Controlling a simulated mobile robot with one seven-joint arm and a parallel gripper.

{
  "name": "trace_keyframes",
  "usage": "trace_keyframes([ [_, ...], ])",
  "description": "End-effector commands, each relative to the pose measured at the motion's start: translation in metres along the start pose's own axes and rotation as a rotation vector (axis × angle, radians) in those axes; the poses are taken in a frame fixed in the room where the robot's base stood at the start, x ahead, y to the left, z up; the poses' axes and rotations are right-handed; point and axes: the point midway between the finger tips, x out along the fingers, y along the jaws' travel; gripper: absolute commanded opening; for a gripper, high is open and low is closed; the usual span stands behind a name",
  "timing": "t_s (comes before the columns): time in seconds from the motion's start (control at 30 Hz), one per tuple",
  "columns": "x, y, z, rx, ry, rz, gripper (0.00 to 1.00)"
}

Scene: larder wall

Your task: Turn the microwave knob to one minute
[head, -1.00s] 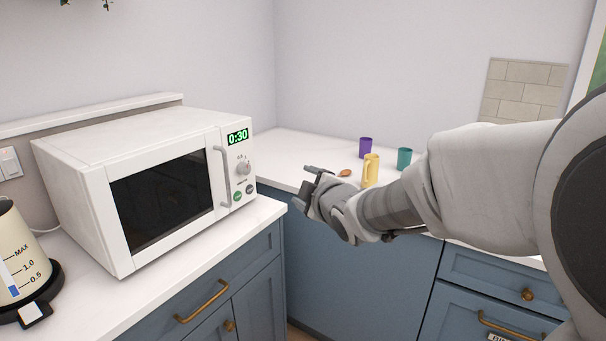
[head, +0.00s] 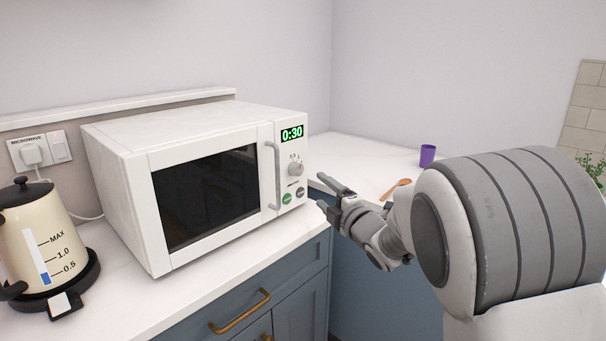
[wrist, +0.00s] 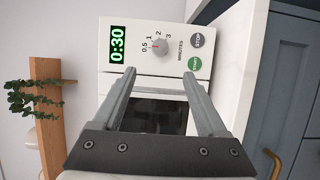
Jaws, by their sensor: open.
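The white microwave (head: 190,125) stands on the counter with its door shut, and its green display (head: 292,133) reads 0:30. Its grey knob (head: 296,169) sits below the display; it also shows in the wrist view (wrist: 160,46), which is turned sideways. Marks 0.5, 1, 2 and 3 run around the knob, with a small red pointer near the 0.5 side. My gripper (head: 322,192) is open and empty, right of the control panel and apart from it. In the wrist view its fingers (wrist: 159,75) point at the panel, with the knob beyond and between their tips.
A door handle (head: 274,176) stands out left of the knob. Start (head: 287,198) and stop (head: 300,192) buttons lie below it. A kettle (head: 40,235) stands at left. A purple cup (head: 427,155) and wooden spoon (head: 397,188) are on the right counter.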

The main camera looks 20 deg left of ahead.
Motion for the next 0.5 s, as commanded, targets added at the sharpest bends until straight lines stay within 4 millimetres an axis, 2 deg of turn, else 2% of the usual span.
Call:
trace_keyframes([
  [0.1, 0.022, -0.001, 0.0, -0.001, 0.0, 0.0, 0.75],
  [0.5, 0.085, -0.001, 0.0, 0.0, 0.0, 0.0, 0.75],
])
